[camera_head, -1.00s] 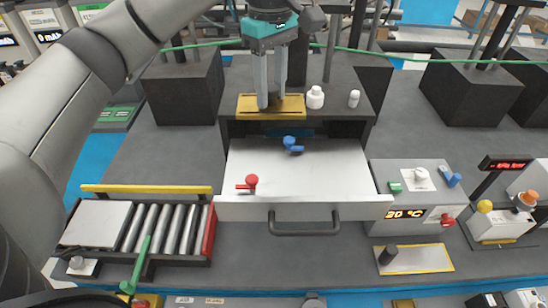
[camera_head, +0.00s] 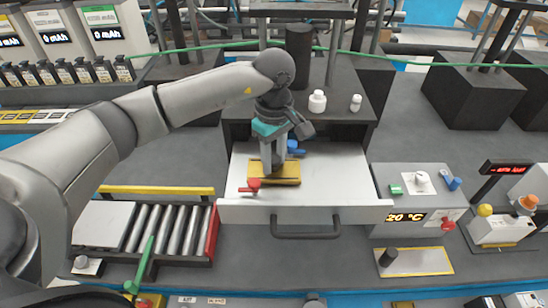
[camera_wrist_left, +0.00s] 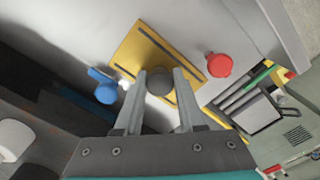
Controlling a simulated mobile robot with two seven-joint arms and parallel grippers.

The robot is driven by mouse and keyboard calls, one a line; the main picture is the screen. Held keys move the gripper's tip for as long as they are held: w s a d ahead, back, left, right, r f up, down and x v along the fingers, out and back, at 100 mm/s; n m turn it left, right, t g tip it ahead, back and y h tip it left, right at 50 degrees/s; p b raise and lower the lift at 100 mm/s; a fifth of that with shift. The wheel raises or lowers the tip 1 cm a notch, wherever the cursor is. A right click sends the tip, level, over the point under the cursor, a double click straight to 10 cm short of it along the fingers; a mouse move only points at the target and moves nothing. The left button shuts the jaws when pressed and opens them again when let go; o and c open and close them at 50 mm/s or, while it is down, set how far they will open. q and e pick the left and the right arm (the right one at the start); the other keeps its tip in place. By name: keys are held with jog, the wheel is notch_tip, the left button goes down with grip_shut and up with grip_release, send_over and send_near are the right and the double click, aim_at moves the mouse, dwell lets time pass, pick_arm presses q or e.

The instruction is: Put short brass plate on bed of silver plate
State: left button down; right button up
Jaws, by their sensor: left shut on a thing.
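The short brass plate (camera_head: 289,172), a flat yellow piece with dark slots and a dark round knob, is over the silver bed (camera_head: 335,177) of the pulled-out drawer. My left gripper (camera_head: 274,172) points down and is shut on the plate's knob. In the left wrist view the plate (camera_wrist_left: 148,45) lies between a blue knob (camera_wrist_left: 106,92) and a red knob (camera_wrist_left: 219,65), with the fingers (camera_wrist_left: 161,82) on both sides of its knob. I cannot tell whether the plate touches the bed. My right gripper is out of view.
The drawer's front wall and handle (camera_head: 305,235) face me. White bottles (camera_head: 317,101) stand on the black cabinet behind. A roller tray (camera_head: 160,228) is on the left, and a control box (camera_head: 412,193) on the right. The bed's right half is clear.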

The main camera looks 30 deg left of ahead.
aim_at(274, 159)
pick_arm(q)
jog(key=shift+f, duration=0.15)
jog(key=shift+f, duration=0.1)
jog(key=c, duration=1)
grip_release()
jog(key=shift+f, duration=0.15)
jog(key=o, duration=0.5)
jog(key=shift+r, duration=0.2)
notch_tip(274, 159, up, 12)
jog(key=b, duration=0.2)
